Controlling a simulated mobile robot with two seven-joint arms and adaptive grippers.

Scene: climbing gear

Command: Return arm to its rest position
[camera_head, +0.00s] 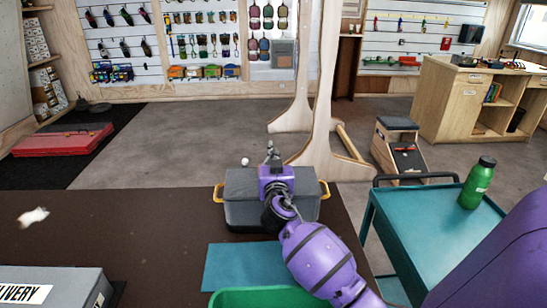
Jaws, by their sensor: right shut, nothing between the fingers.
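My right arm, purple and black, reaches in from the lower right. Its gripper (271,153) is shut and empty, fingers pointing away from me, in front of or above a grey bin with yellow handles (237,213). The arm hides part of the bin, and I cannot tell whether the gripper touches it. My left arm and gripper are not in view.
The dark brown table (130,225) is mostly clear in its middle. A grey delivery box (60,290), a teal mat (225,268), a green container (250,298) and a whitish lump (33,217) are also here. A teal cart (425,238) with a green bottle (478,183) stands right.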

